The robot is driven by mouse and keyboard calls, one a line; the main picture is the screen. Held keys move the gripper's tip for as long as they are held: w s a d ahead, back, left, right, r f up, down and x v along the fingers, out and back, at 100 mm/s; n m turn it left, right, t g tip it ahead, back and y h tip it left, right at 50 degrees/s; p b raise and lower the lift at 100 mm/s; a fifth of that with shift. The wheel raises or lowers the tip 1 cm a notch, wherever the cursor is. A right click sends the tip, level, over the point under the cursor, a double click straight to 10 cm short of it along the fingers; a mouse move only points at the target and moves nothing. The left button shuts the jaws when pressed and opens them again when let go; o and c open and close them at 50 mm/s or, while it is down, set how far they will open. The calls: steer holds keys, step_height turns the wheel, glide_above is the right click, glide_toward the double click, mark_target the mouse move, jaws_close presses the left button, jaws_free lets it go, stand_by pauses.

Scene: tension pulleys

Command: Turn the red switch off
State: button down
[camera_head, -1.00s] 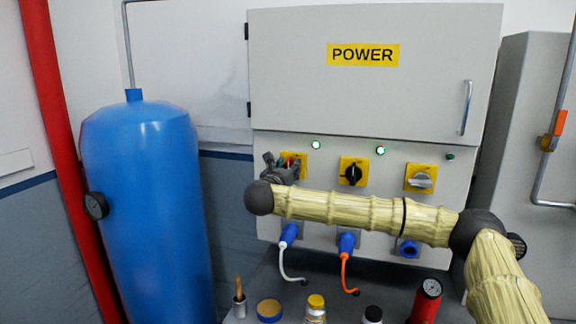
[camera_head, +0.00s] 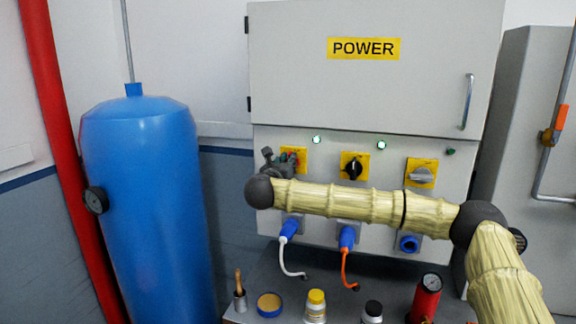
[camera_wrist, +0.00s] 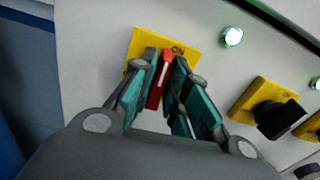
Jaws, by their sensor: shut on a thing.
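The red switch (camera_wrist: 158,82) is a red handle on a yellow plate marked "ON" in the wrist view. In the head view, it is mostly hidden behind my gripper, with its yellow plate (camera_head: 300,153) showing at the left of the panel's switch row. My gripper (camera_wrist: 162,72) is shut on the red switch, one finger on each side of the handle. The handle looks slightly tilted in the wrist view. In the head view my gripper (camera_head: 282,163) is at the panel's left switch.
A black switch (camera_head: 353,168) and a grey switch (camera_head: 421,174) sit to the right. Green lamps (camera_head: 317,139) are above. Plugs with white (camera_head: 290,229) and orange cables hang below. A blue tank (camera_head: 143,210) stands left; bottles and a red gauge cylinder (camera_head: 426,298) stand on the table.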

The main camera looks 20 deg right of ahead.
steer(key=shift+w+a+f+n+b, duration=0.2)
steer(key=shift+n+b, duration=1.1)
steer(key=shift+n, duration=1.55)
steer(key=shift+s+a+f+n+b, duration=0.2)
steer(key=shift+n+b, duration=1.1)
steer(key=shift+n, duration=1.6)
steer(key=shift+w+a+f+n+b, duration=0.1)
steer(key=shift+w+f+n+b, duration=0.2)
steer(key=shift+n+b, duration=1.8)
steer(key=shift+n+p, duration=0.8)
steer(key=shift+n, duration=0.15)
steer(key=c, duration=1.4)
jaws_free()
steer(key=shift+s, duration=0.1)
